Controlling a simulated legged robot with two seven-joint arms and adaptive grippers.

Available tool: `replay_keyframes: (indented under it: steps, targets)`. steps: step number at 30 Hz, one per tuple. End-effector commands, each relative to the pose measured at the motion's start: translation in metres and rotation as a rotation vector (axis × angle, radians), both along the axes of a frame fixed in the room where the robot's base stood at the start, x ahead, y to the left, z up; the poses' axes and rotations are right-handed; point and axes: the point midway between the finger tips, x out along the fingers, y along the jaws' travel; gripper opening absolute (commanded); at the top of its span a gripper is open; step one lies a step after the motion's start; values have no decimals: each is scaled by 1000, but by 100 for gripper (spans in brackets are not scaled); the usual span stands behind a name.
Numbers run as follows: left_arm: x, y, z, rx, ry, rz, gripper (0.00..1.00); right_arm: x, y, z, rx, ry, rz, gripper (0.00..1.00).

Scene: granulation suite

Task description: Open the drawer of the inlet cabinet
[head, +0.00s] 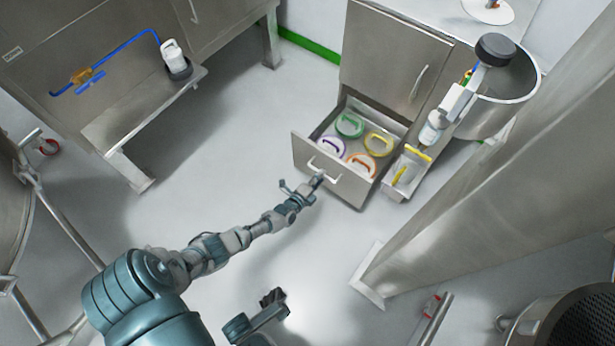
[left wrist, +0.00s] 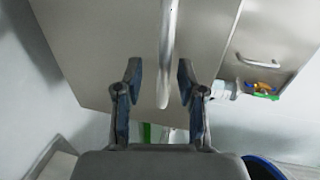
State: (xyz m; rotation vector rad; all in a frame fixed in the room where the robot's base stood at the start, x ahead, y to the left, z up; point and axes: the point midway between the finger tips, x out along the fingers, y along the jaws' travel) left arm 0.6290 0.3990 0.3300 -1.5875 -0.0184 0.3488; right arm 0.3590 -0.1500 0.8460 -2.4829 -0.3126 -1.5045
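The steel cabinet (head: 392,58) stands at the upper middle of the head view. Its lower drawer (head: 355,189) is pulled out, with several coloured ring-handled items inside. The drawer's pale bar handle (head: 322,170) is on its front face. My left gripper (head: 302,186) is at the drawer front, close to this handle. In the left wrist view the left gripper (left wrist: 159,68) has its fingers apart, with the handle bar (left wrist: 165,60) showing between them; neither finger visibly touches it. My right gripper (head: 272,297) is low in the head view, away from the cabinet; its fingers are unclear.
A narrow compartment with a yellow-handled item (head: 408,168) adjoins the drawer on the right. A round steel vessel (head: 500,95) stands beyond it. A steel column (head: 480,170) rises at the right. A steel bench (head: 140,115) is at the left. Floor between is clear.

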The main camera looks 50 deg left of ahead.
Motion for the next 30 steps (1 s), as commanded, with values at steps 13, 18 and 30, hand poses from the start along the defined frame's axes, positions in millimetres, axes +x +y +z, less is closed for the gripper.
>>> replay_keyframes:
  steps: [13,18,30]
  targets:
    - [-81,-18,15,0,3,1,39,1,1,0,-1,0,0,40]
    - [-91,-19,18,1,2,2,39,1,1,0,-1,1,1,40]
    - [-91,-19,18,2,3,2,39,4,1,-2,-1,3,0,40]
